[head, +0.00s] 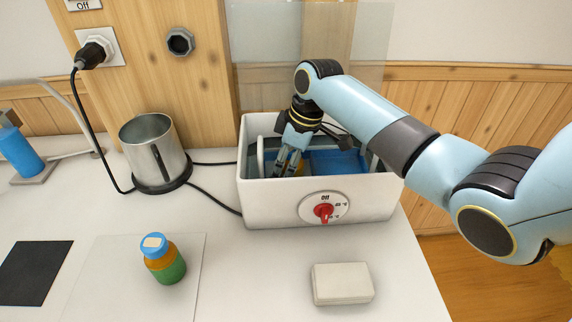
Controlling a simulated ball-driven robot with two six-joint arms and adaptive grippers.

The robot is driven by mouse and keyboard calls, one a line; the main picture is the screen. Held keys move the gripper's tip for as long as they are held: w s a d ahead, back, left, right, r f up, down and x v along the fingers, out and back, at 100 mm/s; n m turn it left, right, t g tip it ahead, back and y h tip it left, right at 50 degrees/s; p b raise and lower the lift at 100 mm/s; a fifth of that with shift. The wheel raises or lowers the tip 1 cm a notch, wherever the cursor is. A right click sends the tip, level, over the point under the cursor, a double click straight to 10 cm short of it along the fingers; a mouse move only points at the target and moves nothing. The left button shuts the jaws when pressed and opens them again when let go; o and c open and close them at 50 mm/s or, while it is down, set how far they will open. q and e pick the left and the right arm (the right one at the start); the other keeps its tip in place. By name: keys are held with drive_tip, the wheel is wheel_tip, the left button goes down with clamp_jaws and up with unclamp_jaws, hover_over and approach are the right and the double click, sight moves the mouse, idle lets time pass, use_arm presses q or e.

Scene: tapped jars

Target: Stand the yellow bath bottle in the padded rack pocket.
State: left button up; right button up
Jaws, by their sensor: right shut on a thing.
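My right gripper (290,160) reaches down into the white water bath (265,205) from above. It is shut on a yellow thing (298,169), which seems to be the yellow bath bottle; only small yellow patches show between the fingers and behind the front wall. Whether the bottle is upright or touching anything is hidden. A blue part (336,162) lies inside the bath, right of the gripper. I cannot make out the padded rack pocket. My left gripper is out of view.
An amber bottle (165,266) with a blue cap and green lower part stands on a pale mat (110,290). A metal jug (148,140) on a dark base, cables, a dark pad (36,272) and a white block (342,284) surround it. The front middle of the counter is clear.

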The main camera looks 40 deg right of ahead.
drive_tip(key=shift+f, duration=0.2)
drive_tip(key=o, duration=1.1)
drive_tip(key=p+v, duration=0.1)
drive_tip(key=v, duration=1.1)
drive_tip(key=shift+r, duration=0.15)
